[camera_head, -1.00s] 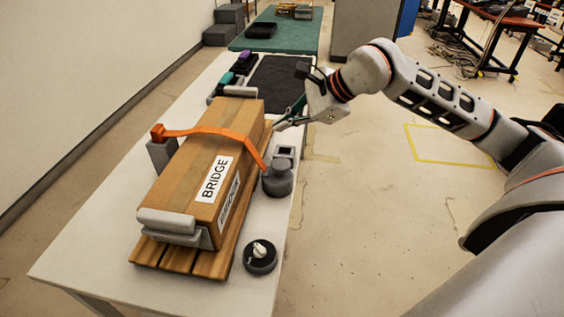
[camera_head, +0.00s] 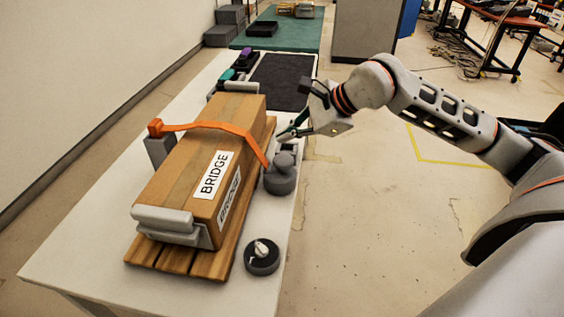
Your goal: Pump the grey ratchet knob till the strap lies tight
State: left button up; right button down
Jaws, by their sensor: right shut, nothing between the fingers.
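The orange strap (camera_head: 222,126) runs over a brown box labelled BRIDGE (camera_head: 185,190), from a grey post (camera_head: 159,150) on the left to the ratchet on the right. It bows up above the box near the post, so it looks slack. The grey ratchet knob (camera_head: 284,162) sits on a round grey base (camera_head: 280,182) at the box's right side. My right gripper (camera_head: 282,136) is shut and empty, just behind and above the knob, and partly hides the ratchet's rear part. I cannot tell if it touches it. My left gripper is not in view.
The box lies on a wooden pallet (camera_head: 180,262) between grey end brackets (camera_head: 165,218). A black dial with a white pointer (camera_head: 262,256) sits on the white table (camera_head: 90,240) in front. A dark mat (camera_head: 283,80) and coloured-topped items (camera_head: 228,76) lie at the back.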

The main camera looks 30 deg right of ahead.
aim_at(275, 156)
notch_tip(275, 156, down, 4)
jog(key=shift+r+b, duration=0.25)
jog(key=shift+b, duration=0.55)
jog(key=shift+f, duration=0.15)
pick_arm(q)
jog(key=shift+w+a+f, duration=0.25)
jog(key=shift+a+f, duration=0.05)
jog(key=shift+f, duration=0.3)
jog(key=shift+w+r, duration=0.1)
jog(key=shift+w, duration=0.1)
pick_arm(e)
jog(key=shift+f, duration=0.1)
jog(key=shift+f+b, duration=0.3)
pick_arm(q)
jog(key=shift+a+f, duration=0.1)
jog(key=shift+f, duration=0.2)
